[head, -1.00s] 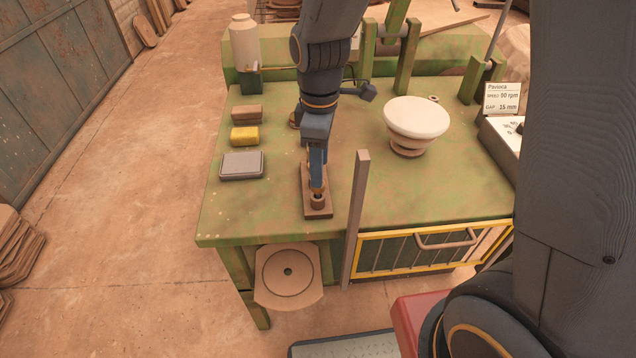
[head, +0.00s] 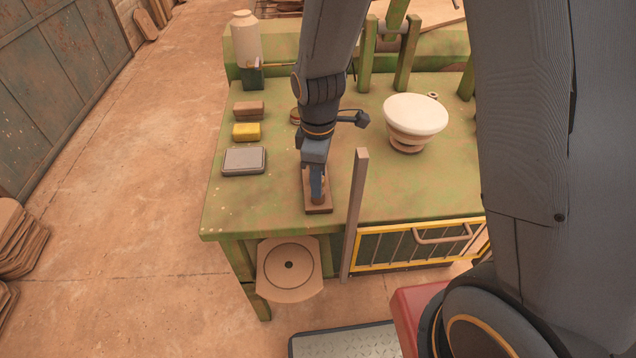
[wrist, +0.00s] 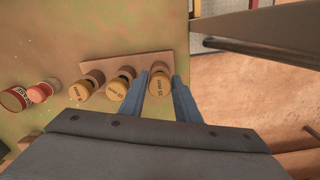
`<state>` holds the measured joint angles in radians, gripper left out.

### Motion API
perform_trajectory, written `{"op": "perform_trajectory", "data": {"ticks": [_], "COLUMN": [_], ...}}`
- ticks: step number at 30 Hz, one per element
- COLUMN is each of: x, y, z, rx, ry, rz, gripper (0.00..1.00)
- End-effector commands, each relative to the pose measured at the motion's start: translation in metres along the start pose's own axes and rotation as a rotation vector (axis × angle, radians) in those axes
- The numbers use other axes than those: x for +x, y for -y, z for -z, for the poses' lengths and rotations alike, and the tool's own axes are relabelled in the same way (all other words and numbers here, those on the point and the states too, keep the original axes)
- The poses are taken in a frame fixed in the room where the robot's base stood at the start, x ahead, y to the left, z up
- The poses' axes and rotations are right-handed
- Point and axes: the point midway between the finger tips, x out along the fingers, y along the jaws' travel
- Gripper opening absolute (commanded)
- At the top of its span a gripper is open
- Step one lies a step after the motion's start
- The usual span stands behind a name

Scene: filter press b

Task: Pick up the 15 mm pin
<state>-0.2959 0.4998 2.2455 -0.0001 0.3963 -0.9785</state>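A brown wooden block (head: 319,209) lies near the front edge of the green table. The rightmost pin (wrist: 159,87) has a cap that seems to read 15 mm, in small print. The middle pin (wrist: 118,90) and the left pin (wrist: 80,90) stand beside it. My gripper (wrist: 161,76) is open, with one blue finger on each side of the rightmost pin's cap. A narrow gap seems to show at each side. In the head view my gripper (head: 317,191) hides most of the pins.
An upright post (head: 355,215) stands just right of the block, beside a yellow-framed guard (head: 415,243). A white-topped bowl shape (head: 415,115) stands further right. A grey box (head: 244,161), a yellow block (head: 246,131) and a brown block (head: 249,108) lie left.

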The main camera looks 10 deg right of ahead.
Motion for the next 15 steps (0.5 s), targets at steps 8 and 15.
{"op": "perform_trajectory", "data": {"ticks": [8,15], "x": [-0.0003,-0.0039], "y": [0.0000,-0.0006], "z": [0.0001,0.0004], "rx": [0.000,0.000], "ry": [0.000,-0.001], "rz": [0.000,-0.002], "gripper": [0.01,0.01]}}
